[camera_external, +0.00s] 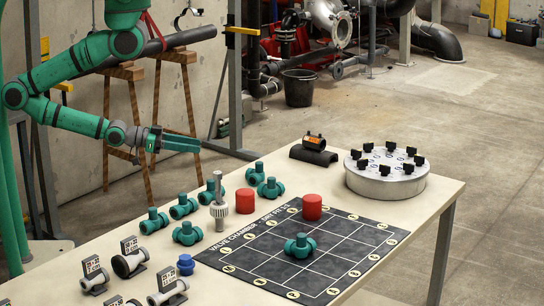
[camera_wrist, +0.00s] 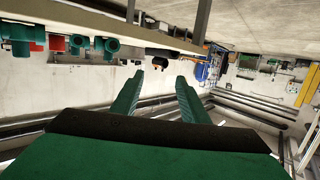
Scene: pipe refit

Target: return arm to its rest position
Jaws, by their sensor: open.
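My gripper (camera_external: 180,143) hangs in the air left of the table, level and pointing right, beyond the table's far left edge. In the wrist view my gripper (camera_wrist: 160,80) shows two green fingers spread apart with nothing between them. The arm is bent, with its forearm running back to the left. No object touches the gripper. The wrist view appears upside down, with the table's edge (camera_wrist: 150,32) along its top.
On the table (camera_external: 432,193) are a dark grid mat (camera_external: 270,270), several green valve pieces (camera_external: 184,207), two red cylinders (camera_external: 312,207), a grey upright tool (camera_external: 219,205) and a round fixture (camera_external: 385,185). Wooden trestles (camera_external: 135,110) with a dark pipe (camera_external: 180,40) stand behind the gripper. A bucket (camera_external: 298,88) stands farther back.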

